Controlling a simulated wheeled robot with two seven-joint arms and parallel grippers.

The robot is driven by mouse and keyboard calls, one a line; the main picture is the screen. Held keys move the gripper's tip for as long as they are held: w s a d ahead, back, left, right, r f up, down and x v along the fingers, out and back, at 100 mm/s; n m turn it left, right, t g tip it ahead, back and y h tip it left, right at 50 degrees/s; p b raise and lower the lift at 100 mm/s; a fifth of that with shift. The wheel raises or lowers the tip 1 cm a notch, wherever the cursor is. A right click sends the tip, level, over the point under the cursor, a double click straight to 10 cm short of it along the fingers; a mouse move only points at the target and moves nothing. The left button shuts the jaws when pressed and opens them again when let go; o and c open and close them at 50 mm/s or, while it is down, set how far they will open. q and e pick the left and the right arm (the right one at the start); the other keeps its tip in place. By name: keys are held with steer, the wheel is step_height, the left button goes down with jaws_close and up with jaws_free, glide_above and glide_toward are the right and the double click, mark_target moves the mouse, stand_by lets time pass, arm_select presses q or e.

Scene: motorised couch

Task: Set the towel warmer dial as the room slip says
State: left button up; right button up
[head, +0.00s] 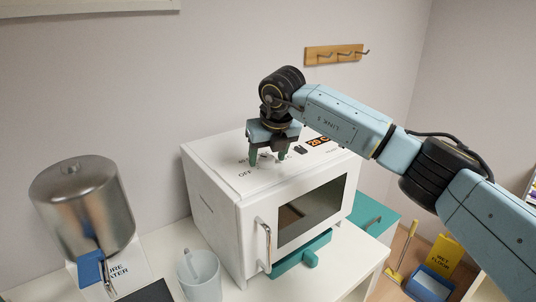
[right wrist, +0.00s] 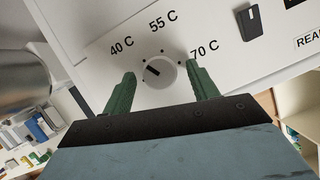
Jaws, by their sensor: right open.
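The white towel warmer (head: 215,205) stands on a white counter, its controls on the top face. My right gripper (head: 268,157) is open and points down over these controls. In the right wrist view the round white dial (right wrist: 160,73) sits between the two green fingers, with a gap at each side. Its black mark points left and slightly up, below the 40 C label (right wrist: 122,45); I cannot tell whether it is on a tick. The 55 C (right wrist: 163,22) and 70 C (right wrist: 205,48) labels also show. An OFF label (head: 245,174) shows in the head view. No room slip is readable. My left gripper is out of view.
A black rocker switch (right wrist: 249,22) and an orange display (head: 319,141) sit right of the dial. A metal water urn (head: 82,205) and a clear mug (head: 199,274) stand left of the warmer. A hook rail (head: 335,54) hangs behind. A wet-floor sign (head: 443,256) stands at right.

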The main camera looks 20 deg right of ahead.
steer(key=b+v, duration=0.2)
steer(key=v, duration=1.1)
steer(key=shift+r, duration=0.2)
